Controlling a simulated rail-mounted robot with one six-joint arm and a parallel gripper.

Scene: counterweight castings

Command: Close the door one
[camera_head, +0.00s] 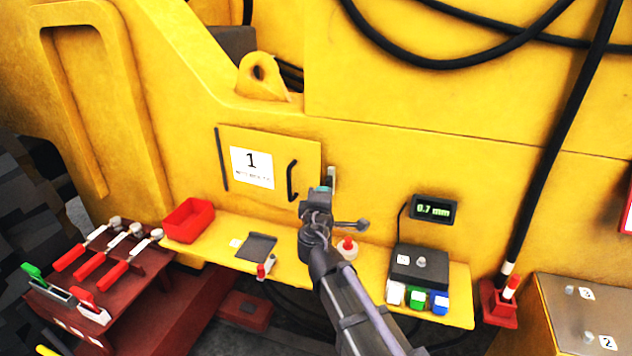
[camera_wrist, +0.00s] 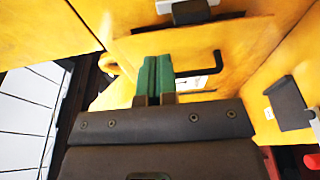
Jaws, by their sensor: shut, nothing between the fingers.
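Door one (camera_head: 302,155) is a yellow panel with a white label marked 1 (camera_head: 252,168), a black bar handle (camera_head: 291,181) and a dark hinge strip (camera_head: 221,159) on its left. It looks nearly flush with the yellow body; I cannot tell whether a small gap is left. A small latch (camera_head: 331,180) sits just right of its edge. My gripper (camera_head: 321,193) is near the door's lower right corner, shut and empty. In the wrist view, its green fingers (camera_wrist: 155,78) are together in front of the door panel (camera_wrist: 150,45), beside the handle (camera_wrist: 198,68). Contact cannot be told.
A yellow shelf (camera_head: 215,235) below holds a red tray (camera_head: 188,220), a dark pad (camera_head: 256,246) and a black box (camera_head: 420,264) with coloured blocks. A small display (camera_head: 433,209) is on the right. A dark red tool stand (camera_head: 130,275) is at left. Cables hang at upper right.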

